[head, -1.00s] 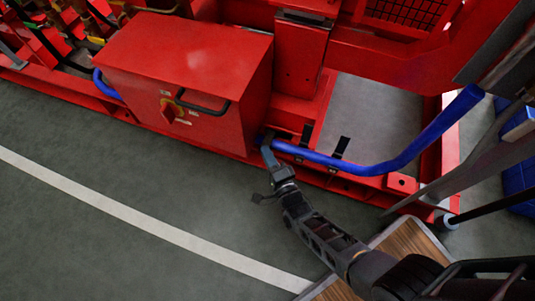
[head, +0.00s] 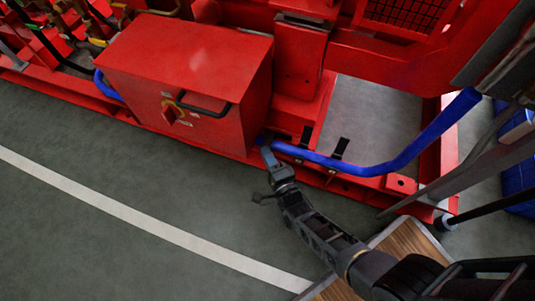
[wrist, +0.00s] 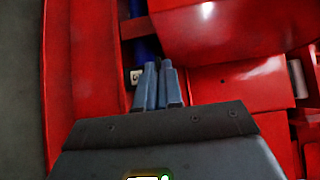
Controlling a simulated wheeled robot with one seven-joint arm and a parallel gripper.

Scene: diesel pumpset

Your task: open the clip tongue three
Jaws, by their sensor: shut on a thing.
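A blue hose (head: 390,164) runs along the red base frame and past the red box's corner. Two black clip tongues, one by the box (head: 305,137) and one farther right (head: 340,148), stand up at the hose. My gripper (head: 266,152) is at the hose's left stretch, beside the lower corner of the box. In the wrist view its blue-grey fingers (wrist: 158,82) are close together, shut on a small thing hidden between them. I take that to be clip tongue three, but its shape cannot be made out. A small pale tag (wrist: 133,77) is left of the fingers.
The red box (head: 185,75) with a black handle (head: 203,106) and a red rotary knob (head: 171,115) stands just up-left of my gripper. The red frame rail (head: 350,187) runs along the hose. Grey floor (head: 130,165) with a white line is open in front.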

